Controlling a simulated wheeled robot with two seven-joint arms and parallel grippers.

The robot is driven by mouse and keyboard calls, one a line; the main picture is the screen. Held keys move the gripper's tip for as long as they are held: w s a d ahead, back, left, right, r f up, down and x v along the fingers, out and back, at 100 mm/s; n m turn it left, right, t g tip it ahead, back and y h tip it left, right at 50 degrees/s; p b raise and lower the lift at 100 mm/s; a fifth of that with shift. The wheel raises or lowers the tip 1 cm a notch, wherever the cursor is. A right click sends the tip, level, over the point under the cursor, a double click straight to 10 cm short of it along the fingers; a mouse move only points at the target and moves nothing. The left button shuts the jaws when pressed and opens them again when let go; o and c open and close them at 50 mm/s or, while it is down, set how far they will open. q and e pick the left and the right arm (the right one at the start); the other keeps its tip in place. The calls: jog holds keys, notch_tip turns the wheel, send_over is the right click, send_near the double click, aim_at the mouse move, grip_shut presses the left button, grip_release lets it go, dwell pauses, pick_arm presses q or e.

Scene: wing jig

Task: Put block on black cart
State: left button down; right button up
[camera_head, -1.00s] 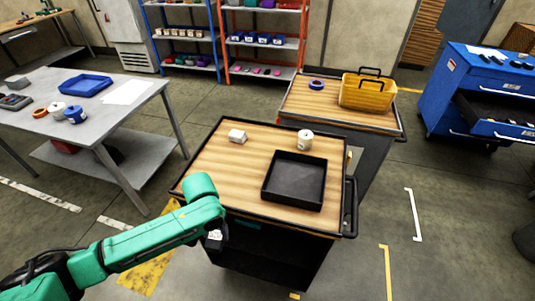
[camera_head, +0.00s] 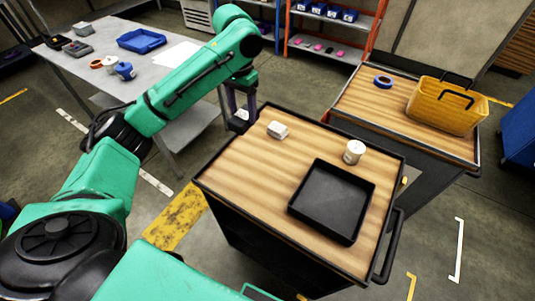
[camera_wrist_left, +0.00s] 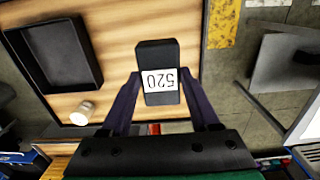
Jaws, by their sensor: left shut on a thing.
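My left gripper (camera_head: 239,113) is shut on a dark block (camera_wrist_left: 155,52) with a white label reading 520, held between both fingers in the left wrist view. In the head view the gripper is just beyond the far left edge of the near black cart (camera_head: 212,182). There the block is mostly hidden, with only a small pale patch showing at the fingertips. The cart has a wood top with a black rim. In the left wrist view the held block appears in front of the cart top (camera_wrist_left: 118,20). My right gripper is out of view.
On the cart stand a small white box (camera_head: 278,130), a white cup-like container (camera_head: 353,151) and a black tray (camera_head: 331,202). A second cart (camera_head: 400,118) behind holds a yellow basket (camera_head: 447,106) and blue tape (camera_head: 383,82). A grey table (camera_head: 95,62) stands left.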

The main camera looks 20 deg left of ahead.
aim_at(241, 130)
pick_arm(q)
jog(key=f, duration=0.1)
jog(key=s+f, duration=0.1)
jog(key=f, duration=0.1)
jog(key=s+f+b, duration=0.1)
jog(key=f, duration=0.1)
jog(key=shift+s+d, duration=0.1)
jog(key=f, duration=0.3)
jog(key=w+f+p, duration=0.1)
jog(key=f, duration=0.2)
jog(key=w+f+p, duration=0.1)
jog(key=f, duration=0.2)
jog(key=shift+w+a+f, duration=0.1)
jog(key=shift+a+f, duration=0.05)
jog(key=shift+a, duration=0.05)
jog(key=f, duration=0.4)
jog(key=shift+s+d+f, duration=0.1)
jog(key=shift+s+f, duration=0.1)
jog(key=shift+s, duration=0.15)
jog(key=shift+w+f, duration=0.1)
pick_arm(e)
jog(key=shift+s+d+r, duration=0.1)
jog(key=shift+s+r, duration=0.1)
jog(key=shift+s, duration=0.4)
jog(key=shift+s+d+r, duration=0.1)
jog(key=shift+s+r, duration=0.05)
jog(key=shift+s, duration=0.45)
